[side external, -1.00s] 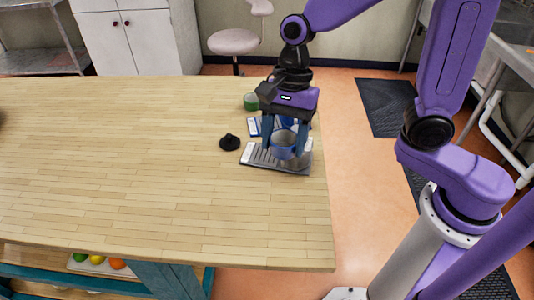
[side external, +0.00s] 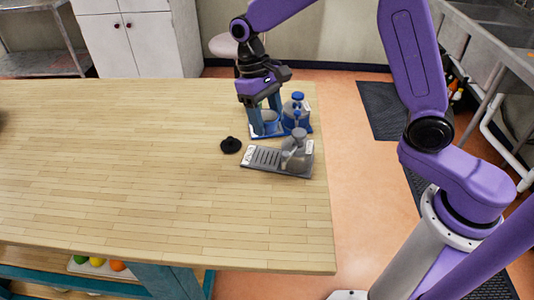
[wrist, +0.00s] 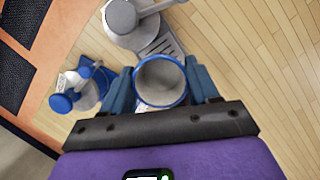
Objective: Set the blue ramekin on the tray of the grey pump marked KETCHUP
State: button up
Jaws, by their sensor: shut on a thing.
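My gripper (side external: 264,126) is shut on the blue ramekin (side external: 268,119), which has a blue rim and a grey inside; it shows between the fingers in the wrist view (wrist: 160,84). In the side view they are at the blue pump's tray (side external: 256,133); whether the ramekin touches that tray I cannot tell. The grey pump (side external: 298,150) stands nearer the camera, with its slatted grey tray (side external: 264,157) bare. The grey pump also shows at the top of the wrist view (wrist: 121,17). The tray's marking is too small to read.
The blue pump (side external: 295,112) stands just right of the ramekin, near the table's right edge; it also shows at left in the wrist view (wrist: 82,92). A black round object (side external: 231,145) lies left of the trays. The wooden table (side external: 120,160) is otherwise widely clear.

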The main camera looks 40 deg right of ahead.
aim_at(270, 159)
notch_tip(270, 159, down, 9)
jog(key=shift+f, duration=0.2)
dwell(0.3)
jog(key=o, duration=1.1)
jog(key=shift+f, duration=0.15)
jog(key=shift+o, duration=0.2)
jog(key=v, duration=1.2)
jog(key=shift+r, duration=0.25)
jog(key=shift+s, duration=0.2)
jog(key=s+d+n+t, duration=0.1)
jog(key=s+d+n, duration=0.2)
jog(key=s, duration=0.6)
jog(key=s+d+n+t, duration=0.1)
jog(key=s+d+n, duration=0.2)
jog(key=s, duration=0.7)
jog(key=s+d+n+t+y, duration=0.1)
jog(key=s+d+n, duration=0.2)
jog(key=s, duration=0.7)
jog(key=shift+s+d+r+n, duration=0.15)
jog(key=shift+d+r+n, duration=0.2)
jog(key=shift+n, duration=0.55)
